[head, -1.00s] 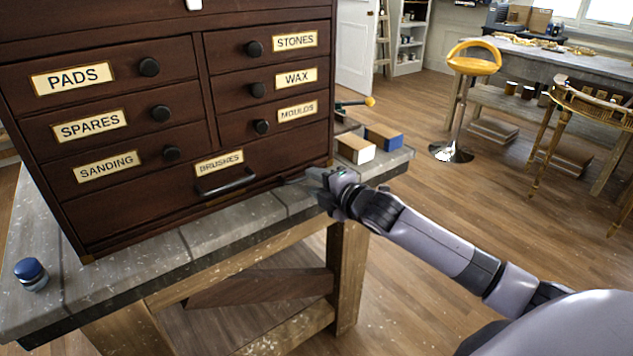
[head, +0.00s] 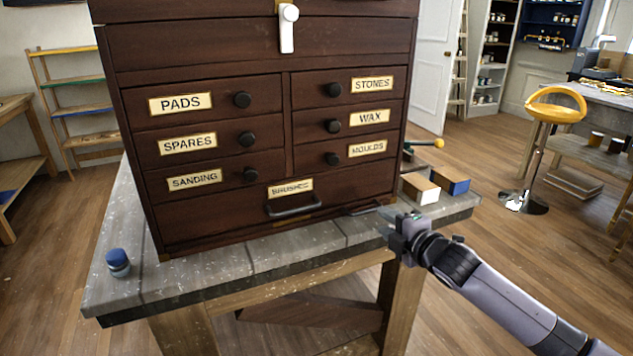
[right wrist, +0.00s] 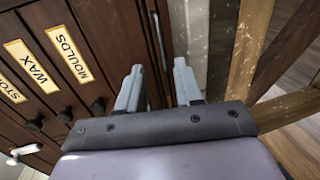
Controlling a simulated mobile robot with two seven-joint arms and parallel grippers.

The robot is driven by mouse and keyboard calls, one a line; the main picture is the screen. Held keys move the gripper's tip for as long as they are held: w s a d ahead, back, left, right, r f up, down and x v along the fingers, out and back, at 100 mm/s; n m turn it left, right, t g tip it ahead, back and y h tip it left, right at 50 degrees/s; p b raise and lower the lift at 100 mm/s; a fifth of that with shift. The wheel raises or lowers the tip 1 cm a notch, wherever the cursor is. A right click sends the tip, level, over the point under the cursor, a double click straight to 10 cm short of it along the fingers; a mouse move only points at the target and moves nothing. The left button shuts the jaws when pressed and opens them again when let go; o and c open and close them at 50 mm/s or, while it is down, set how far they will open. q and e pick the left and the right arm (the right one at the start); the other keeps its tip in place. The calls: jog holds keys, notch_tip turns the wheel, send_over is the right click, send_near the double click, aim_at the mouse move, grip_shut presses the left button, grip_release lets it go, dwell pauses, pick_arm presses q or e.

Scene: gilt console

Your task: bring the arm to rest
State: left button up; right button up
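My right gripper (head: 385,212) is at the lower right front corner of the dark wooden chest (head: 240,222), just above the bench edge. In the right wrist view its two fingers (right wrist: 158,85) are spread apart, with nothing visibly held between them. The chest front and a thin dark bar (right wrist: 160,40) lie beyond the fingertips. The BRUSHES drawer (head: 225,222) looks shut, and its dark handle (head: 293,209) is left of the gripper and apart from it. My left gripper is not in view.
A yellow stool (head: 556,105) stands farther right. Floor right of the bench is open.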

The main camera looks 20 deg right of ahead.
jog(key=s+a+f+m+g, duration=0.1)
jog(key=s+a+f+m, duration=0.3)
jog(key=s+f, duration=0.3)
jog(key=s+a+f+m+g, duration=0.2)
jog(key=s+a+f+m, duration=0.3)
jog(key=s, duration=0.8)
jog(key=s+a+f+m+g, duration=0.2)
jog(key=s+a+f+m, duration=0.3)
jog(key=s+f, duration=0.5)
jog(key=f+m, duration=0.1)
jog(key=m, duration=0.1)
jog(key=shift+a+f+m+y, duration=0.2)
jog(key=shift+f+m+y, duration=0.1)
jog(key=shift+y, duration=0.1)
